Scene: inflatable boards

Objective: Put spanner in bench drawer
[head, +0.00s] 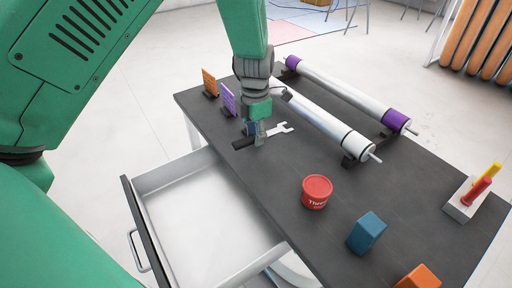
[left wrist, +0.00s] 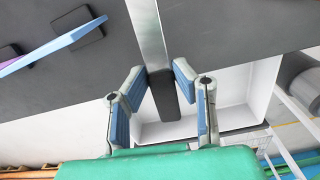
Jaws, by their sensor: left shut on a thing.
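The spanner has a silver open-ended head (head: 281,130) and a black handle (head: 243,143). It lies over the near left part of the dark bench top; I cannot tell whether it touches the top. My left gripper (head: 257,134) points down and is shut on the spanner. In the left wrist view the black handle (left wrist: 163,92) is between the fingers (left wrist: 160,85), with the silver shaft running up the picture. The bench drawer (head: 203,207) is pulled out and looks empty. It also shows in the left wrist view (left wrist: 235,117). My right gripper is out of view.
A red tin (head: 317,191), blue block (head: 366,233) and orange block (head: 418,278) stand on the bench top (head: 290,218). Two white rollers (head: 325,122) lie along the back. Orange (head: 209,82) and purple (head: 229,98) cards stand at the far left end.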

